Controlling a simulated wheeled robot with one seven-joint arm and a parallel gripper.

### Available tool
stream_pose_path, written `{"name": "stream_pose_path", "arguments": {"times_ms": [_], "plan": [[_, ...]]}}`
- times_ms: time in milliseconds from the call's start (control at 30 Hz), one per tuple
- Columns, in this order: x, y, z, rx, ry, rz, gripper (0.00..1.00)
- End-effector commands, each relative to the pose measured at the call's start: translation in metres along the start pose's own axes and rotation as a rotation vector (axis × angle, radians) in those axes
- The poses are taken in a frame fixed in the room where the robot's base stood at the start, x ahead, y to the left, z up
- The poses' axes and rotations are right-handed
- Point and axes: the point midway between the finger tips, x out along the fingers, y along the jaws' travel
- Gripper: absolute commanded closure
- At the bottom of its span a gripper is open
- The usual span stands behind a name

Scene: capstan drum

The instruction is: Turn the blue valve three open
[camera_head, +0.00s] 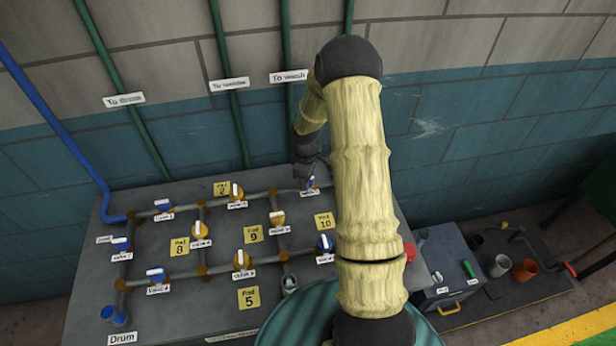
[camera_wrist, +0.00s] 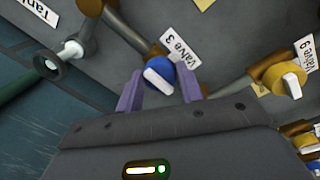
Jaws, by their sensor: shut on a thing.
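The blue valve three (camera_wrist: 160,74) is a round blue knob with a white bar handle, beside a label reading "Valve 3". In the wrist view the bar slants from upper left to lower right. My gripper (camera_wrist: 159,88) has its two purple fingers on either side of the knob and is shut on it. In the head view valve three (camera_head: 309,183) shows only in part at the panel's back right, with my gripper (camera_head: 308,172) over it and my arm to its right. How the bar lies against its pipe is hard to tell.
The grey panel (camera_head: 200,290) carries several other blue and yellow valves, pipes and yellow pad labels. A yellow valve (camera_wrist: 286,79) with a white bar sits right of valve three. A grey cabinet (camera_head: 448,262) and a bench with pots (camera_head: 525,270) stand at right.

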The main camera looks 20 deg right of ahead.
Motion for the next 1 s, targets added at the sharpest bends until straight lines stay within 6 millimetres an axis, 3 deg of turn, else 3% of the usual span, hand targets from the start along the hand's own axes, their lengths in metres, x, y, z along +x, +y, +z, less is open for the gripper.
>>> {"name": "stream_pose_path", "arguments": {"times_ms": [33, 100, 133, 567, 767, 1000], "plan": [[-0.001, 0.001, 0.000, -0.002, 0.000, 0.002, 0.57], [-0.001, 0.001, 0.000, -0.001, 0.000, 0.002, 0.43], [0.000, 0.001, 0.000, -0.001, 0.000, 0.002, 0.41], [-0.009, 0.001, 0.000, 0.001, 0.000, 0.002, 0.41], [-0.038, 0.002, 0.000, 0.002, 0.003, 0.005, 0.41], [-0.085, 0.002, 0.000, 0.001, 0.002, 0.006, 0.41]]}}
